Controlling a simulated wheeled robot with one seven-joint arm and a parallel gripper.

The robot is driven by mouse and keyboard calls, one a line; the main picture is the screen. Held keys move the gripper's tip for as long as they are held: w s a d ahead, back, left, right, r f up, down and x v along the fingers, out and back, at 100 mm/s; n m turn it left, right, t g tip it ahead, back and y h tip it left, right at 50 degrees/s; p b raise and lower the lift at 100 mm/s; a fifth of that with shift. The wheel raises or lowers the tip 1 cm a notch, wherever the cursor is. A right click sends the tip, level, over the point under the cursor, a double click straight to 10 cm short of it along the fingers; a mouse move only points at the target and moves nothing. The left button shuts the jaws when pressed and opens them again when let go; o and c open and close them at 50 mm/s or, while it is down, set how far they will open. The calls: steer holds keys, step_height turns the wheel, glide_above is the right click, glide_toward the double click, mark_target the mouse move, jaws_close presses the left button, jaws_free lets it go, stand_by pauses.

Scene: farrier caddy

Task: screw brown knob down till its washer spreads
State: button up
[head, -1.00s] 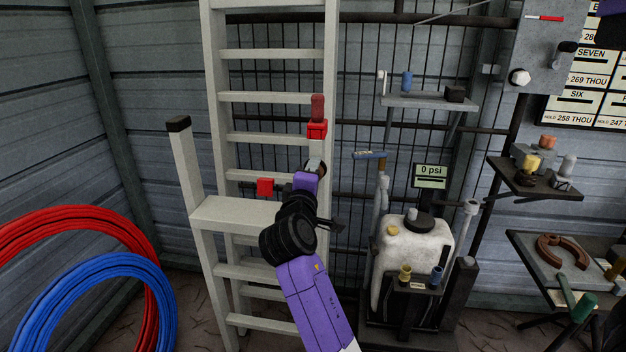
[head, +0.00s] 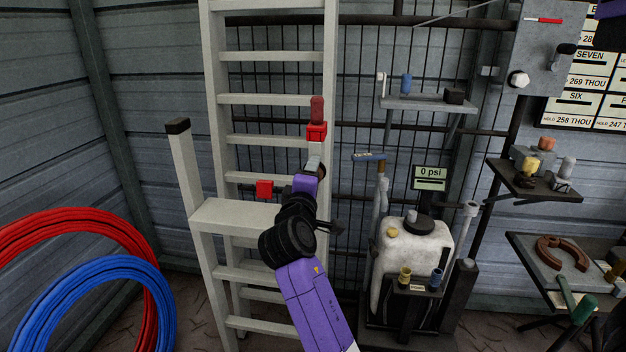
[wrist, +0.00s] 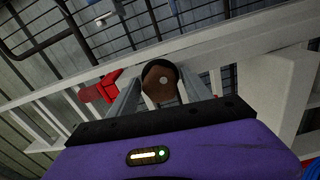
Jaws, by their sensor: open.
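The brown knob (wrist: 160,88) shows in the wrist view, round-faced with a pale spot in its middle. A dark rim curves behind its upper right edge; I cannot tell whether this is the washer. My gripper (wrist: 160,76) is open, with one grey finger on each side of the knob. I cannot tell whether either finger touches it. In the head view my gripper (head: 314,164) is at the right rail of the pale ladder (head: 331,60), and the knob is hidden behind it.
A red block with a red cylinder (head: 317,131) is on the ladder rail just above my gripper. Another red block (head: 264,189) is to the left. A white tank (head: 410,255) and a "0 psi" display (head: 430,177) stand to the right. Hose coils (head: 110,300) lie lower left.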

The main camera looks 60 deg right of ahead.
steer(key=v, duration=0.5)
steer(key=shift+p, duration=0.35)
stand_by(0.9)
